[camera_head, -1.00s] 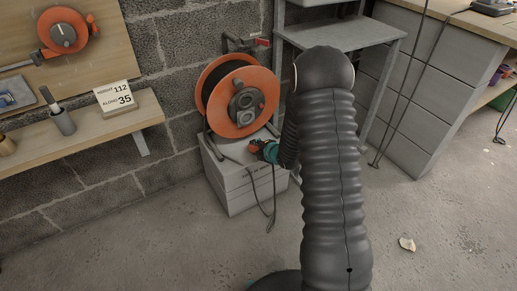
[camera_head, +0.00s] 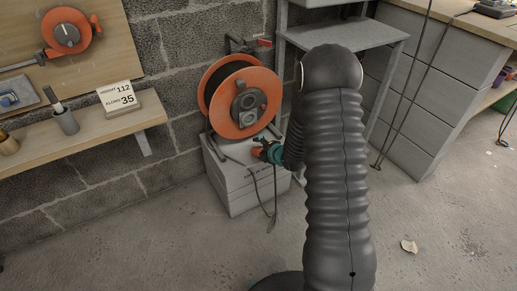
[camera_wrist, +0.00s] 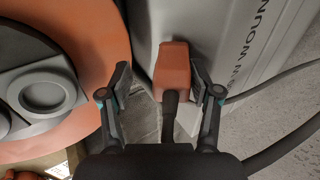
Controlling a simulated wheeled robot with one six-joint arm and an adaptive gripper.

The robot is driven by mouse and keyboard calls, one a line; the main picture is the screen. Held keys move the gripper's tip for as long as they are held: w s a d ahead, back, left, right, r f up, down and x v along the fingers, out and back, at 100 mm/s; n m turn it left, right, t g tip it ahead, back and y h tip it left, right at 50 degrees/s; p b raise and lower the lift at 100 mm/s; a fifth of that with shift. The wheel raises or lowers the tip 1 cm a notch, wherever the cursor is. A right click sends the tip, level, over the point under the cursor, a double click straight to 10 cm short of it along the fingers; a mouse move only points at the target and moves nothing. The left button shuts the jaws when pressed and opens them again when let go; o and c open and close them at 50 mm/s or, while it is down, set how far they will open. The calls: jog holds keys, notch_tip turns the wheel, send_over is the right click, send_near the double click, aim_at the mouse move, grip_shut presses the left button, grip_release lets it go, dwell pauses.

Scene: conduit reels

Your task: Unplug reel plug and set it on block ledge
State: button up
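The orange plug (camera_wrist: 174,66) is between the fingers of my gripper (camera_wrist: 160,78) in the wrist view, with its dark cable running back toward the camera. The left finger stands clear of the plug with a visible gap; the right finger is close beside it, and I cannot tell if it touches. The plug is at the pale grey block (camera_wrist: 222,35); its underside is hidden. In the head view my gripper (camera_head: 262,152) is low over the block (camera_head: 245,192), in front of the orange reel (camera_head: 222,108). The reel's round socket (camera_wrist: 42,92) in the wrist view holds no plug.
A grey metal shelf (camera_head: 345,35) stands right of the reel, close to my arm. A wooden wall shelf (camera_head: 75,135) with a number card (camera_head: 117,97) is at the left. A cable (camera_head: 274,190) hangs over the block's front. The front floor is largely clear.

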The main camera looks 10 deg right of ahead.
jog(key=v, duration=1)
jog(key=shift+s+r, duration=0.2)
jog(key=s+d+f+m+g+h, duration=0.3)
jog(key=s+d+f+m+g, duration=0.15)
jog(key=f+m, duration=0.2)
jog(key=s+d+r+m+g+h, duration=0.3)
jog(key=s+r+m, duration=0.3)
jog(key=s+m, duration=0.3)
jog(key=s+a+r+m, duration=0.2)
jog(key=s+r, duration=0.3)
jog(key=r, duration=0.4)
jog(key=s+a+r+m+t+y+p, duration=0.1)
jog(key=s+a+r+m, duration=0.1)
jog(key=s+a+r, duration=0.3)
jog(key=s+a+r+m+t+y+p, duration=0.1)
jog(key=s+a+r, duration=0.3)
jog(key=r, duration=0.9)
jog(key=s+m, duration=0.1)
jog(key=s, duration=0.2)
jog(key=shift+m, duration=0.35)
jog(key=shift+s+a, duration=0.1)
